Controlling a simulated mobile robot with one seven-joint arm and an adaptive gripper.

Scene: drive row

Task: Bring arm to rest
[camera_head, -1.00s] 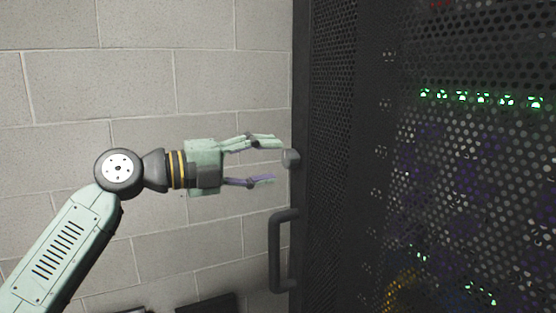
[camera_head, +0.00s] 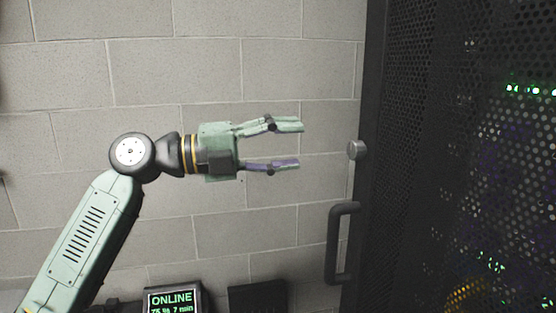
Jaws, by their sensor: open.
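My gripper (camera_head: 300,145) is open and empty, with its two fingers pointing right and a clear gap between them. It is held out level in front of the block wall, on the end of my pale green arm (camera_head: 88,235), which rises from the lower left. The fingertips are apart from the round metal knob (camera_head: 356,150) on the cabinet's edge, to the left of it in the picture. Nothing is hidden between the fingers.
A dark cabinet (camera_head: 415,150) with a perforated door and green lights fills the right side. Its bar handle (camera_head: 336,245) sticks out below the knob. A screen reading ONLINE (camera_head: 172,298) and a dark box (camera_head: 257,297) stand low along the grey wall (camera_head: 230,70).

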